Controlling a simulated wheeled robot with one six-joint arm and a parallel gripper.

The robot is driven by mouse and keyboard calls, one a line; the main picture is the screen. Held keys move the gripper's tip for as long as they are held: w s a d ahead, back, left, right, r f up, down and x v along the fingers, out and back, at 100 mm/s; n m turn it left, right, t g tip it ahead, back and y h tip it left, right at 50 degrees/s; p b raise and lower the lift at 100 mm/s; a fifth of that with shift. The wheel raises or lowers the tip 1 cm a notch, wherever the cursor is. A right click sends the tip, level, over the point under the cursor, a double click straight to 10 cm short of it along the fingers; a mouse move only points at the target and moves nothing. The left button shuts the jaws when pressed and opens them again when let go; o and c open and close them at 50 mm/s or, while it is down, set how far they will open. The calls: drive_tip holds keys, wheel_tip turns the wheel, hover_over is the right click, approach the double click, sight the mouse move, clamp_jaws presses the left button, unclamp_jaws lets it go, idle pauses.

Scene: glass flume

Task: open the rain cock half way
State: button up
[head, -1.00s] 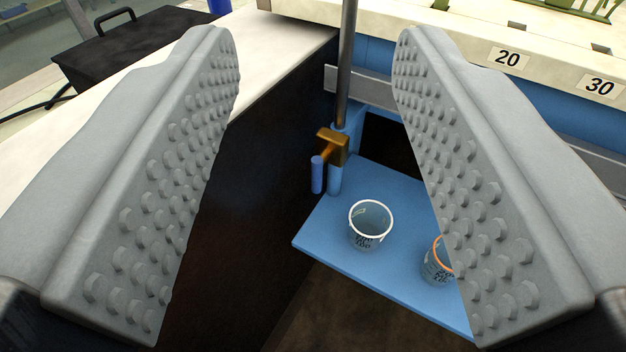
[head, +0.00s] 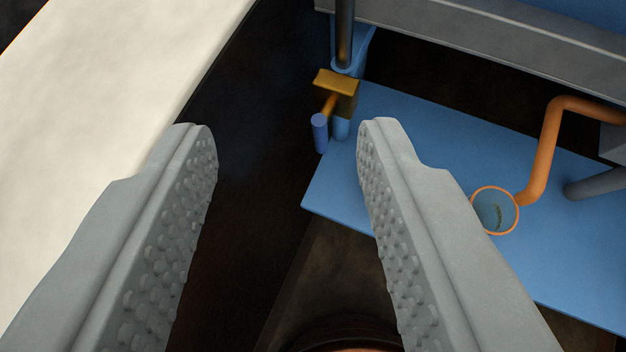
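The rain cock is a brass valve body (head: 340,84) on a vertical metal pipe (head: 345,35). A short brass stem runs from it to a blue handle (head: 320,132), which hangs down. A blue spout shows beneath the brass body. My gripper (head: 287,130) is open and empty. Its grey studded fingers stand wide apart in front of the view, and the handle appears between their tips, nearer the right one. The fingers do not appear to touch the cock; the remaining distance is hard to judge.
A blue shelf (head: 400,130) lies below the cock. A pale worktop (head: 110,90) with a dark side lies to the left. A grey rail (head: 500,40) crosses the top right.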

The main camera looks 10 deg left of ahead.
sight(318, 130)
drive_tip(key=w+f+g, duration=0.2)
drive_tip(key=w+f, duration=0.3)
drive_tip(key=f, duration=0.3)
drive_tip(key=w+d+f+m+g+h, duration=0.1)
drive_tip(key=w+f+g, duration=0.2)
drive_tip(key=f, duration=0.6)
drive_tip(key=w+f+m+g, duration=0.1)
drive_tip(key=w+f+g, duration=0.1)
drive_tip(key=w+f, duration=0.5)
drive_tip(key=shift+x, duration=1.2)
drive_tip(key=shift+s+d, duration=0.15)
clamp_jaws()
